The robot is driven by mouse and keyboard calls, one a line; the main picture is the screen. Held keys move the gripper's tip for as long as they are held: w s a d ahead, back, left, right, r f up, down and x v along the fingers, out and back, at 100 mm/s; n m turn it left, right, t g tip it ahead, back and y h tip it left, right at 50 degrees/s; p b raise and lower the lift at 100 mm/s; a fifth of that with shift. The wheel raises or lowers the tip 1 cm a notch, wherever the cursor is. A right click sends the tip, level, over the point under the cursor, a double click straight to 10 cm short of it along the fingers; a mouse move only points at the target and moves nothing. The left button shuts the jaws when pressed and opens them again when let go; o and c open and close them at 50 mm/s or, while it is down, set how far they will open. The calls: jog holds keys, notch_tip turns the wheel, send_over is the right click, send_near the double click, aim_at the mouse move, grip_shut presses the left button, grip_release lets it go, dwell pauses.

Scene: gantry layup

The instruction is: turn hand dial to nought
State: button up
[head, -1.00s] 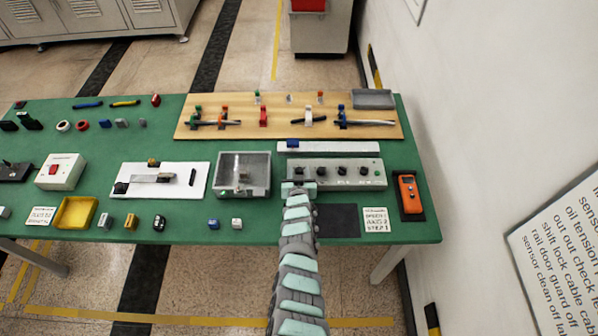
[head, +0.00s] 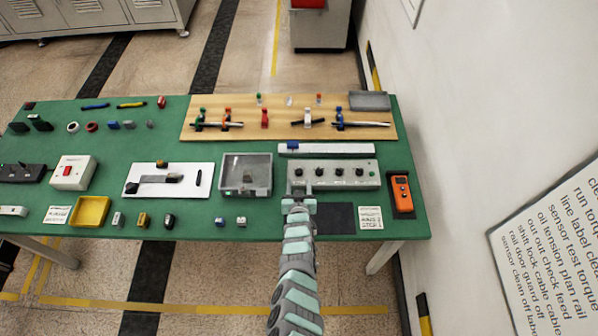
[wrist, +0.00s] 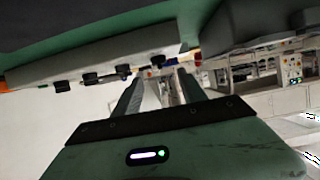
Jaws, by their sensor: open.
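A pale grey control box (head: 333,180) with a row of black knobs stands near the right end of the green bench. One knob (head: 340,171) is near the middle of the row. Which knob is the hand dial, and where its pointer sits, is too small to tell. My gripper (head: 298,189) is open and empty at the front left end of the box, below the leftmost knob. In the wrist view the gripper fingers (wrist: 165,92) are apart, and the box (wrist: 110,68) with black knobs lies beyond them, tilted. No knob is visibly between the fingers.
A clear-lidded grey box (head: 246,188) stands close left of my gripper. A white bar (head: 330,149) lies behind the control box. A dark mat (head: 335,218), a printed card (head: 370,218) and an orange meter (head: 402,192) are to the right.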

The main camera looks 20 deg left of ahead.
jog(key=shift+p+v, duration=1.25)
jog(key=shift+v, duration=0.35)
jog(key=shift+r, duration=0.15)
